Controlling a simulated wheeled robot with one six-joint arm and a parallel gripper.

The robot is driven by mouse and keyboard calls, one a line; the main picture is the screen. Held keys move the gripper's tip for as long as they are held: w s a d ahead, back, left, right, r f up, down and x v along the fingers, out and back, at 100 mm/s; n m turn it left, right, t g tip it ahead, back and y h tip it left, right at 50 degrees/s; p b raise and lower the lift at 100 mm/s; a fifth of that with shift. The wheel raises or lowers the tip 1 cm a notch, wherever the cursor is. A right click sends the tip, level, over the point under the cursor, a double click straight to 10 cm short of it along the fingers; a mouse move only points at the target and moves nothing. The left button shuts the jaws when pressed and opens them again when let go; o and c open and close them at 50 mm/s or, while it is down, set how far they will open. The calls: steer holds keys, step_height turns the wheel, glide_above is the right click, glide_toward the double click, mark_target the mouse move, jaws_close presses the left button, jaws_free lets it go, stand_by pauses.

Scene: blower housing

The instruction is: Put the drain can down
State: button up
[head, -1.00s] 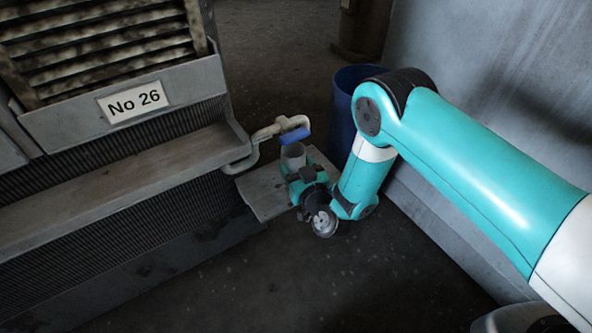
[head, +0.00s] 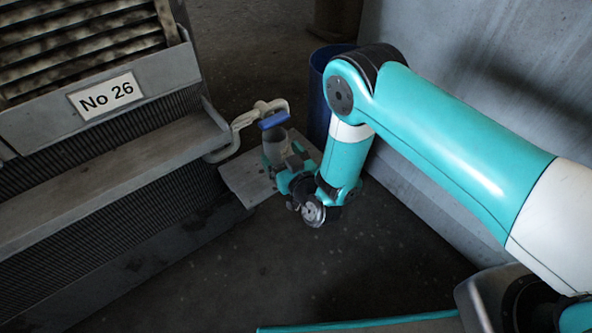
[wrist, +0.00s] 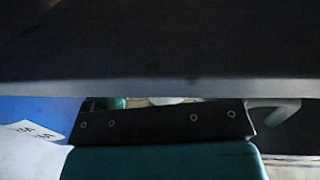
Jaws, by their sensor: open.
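My gripper (head: 274,160) is open at the can's near side, low by the plate. In the head view, the gripper hides the can's lower part, so I cannot tell whether the fingers touch it. The wrist view shows a dark band across the top and teal and black parts below; the can is not clear there.
The pale pipe (head: 243,122) comes out of the grey housing (head: 140,150) marked No 26. A blue drum (head: 318,105) stands behind my arm. A grey wall (head: 450,80) closes the right side. The dark floor (head: 290,270) in front is clear.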

steer(key=p+v, duration=0.3)
steer(key=v, duration=0.7)
steer(key=shift+r, duration=0.1)
